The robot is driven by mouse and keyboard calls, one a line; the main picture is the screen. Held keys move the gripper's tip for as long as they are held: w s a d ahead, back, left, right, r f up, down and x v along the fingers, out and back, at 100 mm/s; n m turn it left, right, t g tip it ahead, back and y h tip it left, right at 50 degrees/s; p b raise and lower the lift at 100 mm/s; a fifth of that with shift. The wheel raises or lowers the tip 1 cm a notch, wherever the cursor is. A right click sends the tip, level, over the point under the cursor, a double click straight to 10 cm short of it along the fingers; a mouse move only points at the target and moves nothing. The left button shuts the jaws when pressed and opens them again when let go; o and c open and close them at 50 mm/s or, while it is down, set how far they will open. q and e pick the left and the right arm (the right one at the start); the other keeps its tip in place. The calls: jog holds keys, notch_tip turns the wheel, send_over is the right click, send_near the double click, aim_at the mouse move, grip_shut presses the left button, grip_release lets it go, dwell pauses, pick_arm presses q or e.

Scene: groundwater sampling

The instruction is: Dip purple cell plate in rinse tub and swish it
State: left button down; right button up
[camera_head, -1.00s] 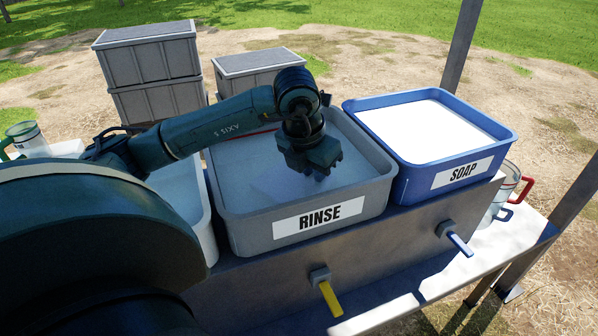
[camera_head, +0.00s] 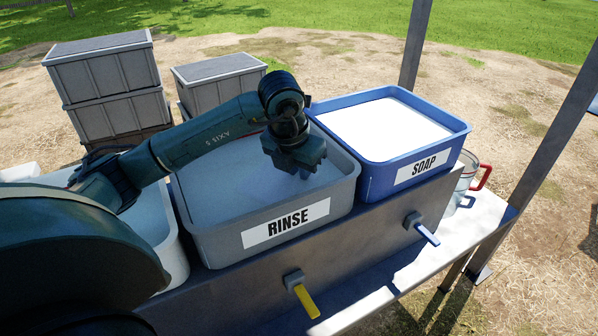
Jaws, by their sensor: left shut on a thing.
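The grey rinse tub (camera_head: 208,246) with a white RINSE label stands in the middle of the head view, filled with clear greyish water (camera_head: 225,185). My left gripper (camera_head: 300,172) points down into the tub near its right side, low at the water. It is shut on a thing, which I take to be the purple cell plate. The plate itself cannot be made out; the gripper and water hide it. My right gripper is not in view.
A blue soap tub (camera_head: 375,180) with white contents stands close on the right. A white tub (camera_head: 172,262) adjoins on the left. Yellow (camera_head: 307,301) and blue (camera_head: 428,235) tap handles stick out in front. Grey crates (camera_head: 105,75) stand behind, and a post rises at right.

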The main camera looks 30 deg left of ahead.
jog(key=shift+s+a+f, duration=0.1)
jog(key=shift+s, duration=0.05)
